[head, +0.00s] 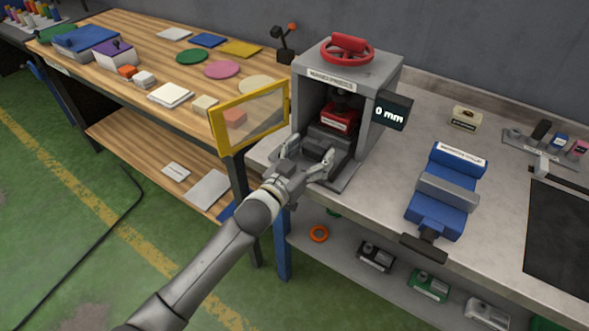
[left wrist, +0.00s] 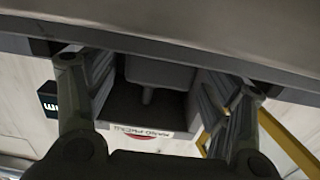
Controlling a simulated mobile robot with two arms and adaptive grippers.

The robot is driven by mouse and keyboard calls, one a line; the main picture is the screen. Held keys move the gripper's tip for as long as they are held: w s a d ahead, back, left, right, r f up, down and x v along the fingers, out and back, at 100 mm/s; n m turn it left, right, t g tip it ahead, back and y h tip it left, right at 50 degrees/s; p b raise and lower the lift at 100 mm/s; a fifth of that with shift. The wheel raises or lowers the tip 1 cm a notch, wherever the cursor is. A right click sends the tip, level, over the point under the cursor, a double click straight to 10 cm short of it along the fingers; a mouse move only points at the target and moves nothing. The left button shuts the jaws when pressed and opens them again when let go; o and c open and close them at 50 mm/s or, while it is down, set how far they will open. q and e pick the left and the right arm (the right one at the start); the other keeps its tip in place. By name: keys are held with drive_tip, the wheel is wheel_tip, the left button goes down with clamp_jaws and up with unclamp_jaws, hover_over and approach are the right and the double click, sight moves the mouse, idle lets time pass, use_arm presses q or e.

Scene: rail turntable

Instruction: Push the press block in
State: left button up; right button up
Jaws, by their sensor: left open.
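The press (head: 385,75) is a grey frame with a red handwheel on top, standing near the left end of the grey bench. Inside its opening a red block (head: 340,117) sits above a dark grey stepped block (head: 333,136); I cannot tell which is the press block. My left gripper (head: 310,150) is open at the front of the opening, its fingers spread over the dark base. Contact cannot be made out. The left wrist view shows the spread fingers (left wrist: 160,75), with grey press parts between and beyond them. My right gripper is not in view.
A yellow-framed clear guard (head: 219,131) stands swung out left of the press, close to my left arm. A display (head: 393,111) at its right reads 0 mm. A blue vise (head: 447,190) is on the bench to the right. Bare bench lies between press and vise.

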use_arm(q)
drive_tip(key=v, duration=1)
drive_tip(key=a+f+n+g+y, duration=0.1)
drive_tip(key=a+f+y, duration=0.25)
drive_tip(key=f, duration=0.75)
drive_tip(key=a+f+n+g+y, duration=0.15)
drive_tip(key=a+f, duration=0.35)
drive_tip(key=f, duration=0.6)
drive_tip(key=s+a+f+g+y, duration=0.1)
drive_tip(key=s+a+f, duration=0.25)
drive_tip(key=f, duration=0.45)
drive_tip(key=s+a+f+g+y, duration=0.2)
drive_tip(key=s+a+f, duration=0.1)
drive_tip(key=s+f, duration=0.3)
drive_tip(key=s+a+f+n+g+y, duration=0.15)
drive_tip(key=s+a+f+g, duration=0.35)
drive_tip(key=s+f, duration=0.85)
drive_tip(key=s+a+f+g, duration=0.1)
drive_tip(key=s+a+f, duration=0.1)
drive_tip(key=s, duration=0.9)
drive_tip(key=s+a+f+g+y, duration=0.1)
drive_tip(key=s+f, duration=0.4)
drive_tip(key=s, duration=0.7)
drive_tip(key=shift+a+f+n+g, duration=0.2)
drive_tip(key=shift+a+n+g, duration=0.2)
drive_tip(key=shift+a+g, duration=0.15)
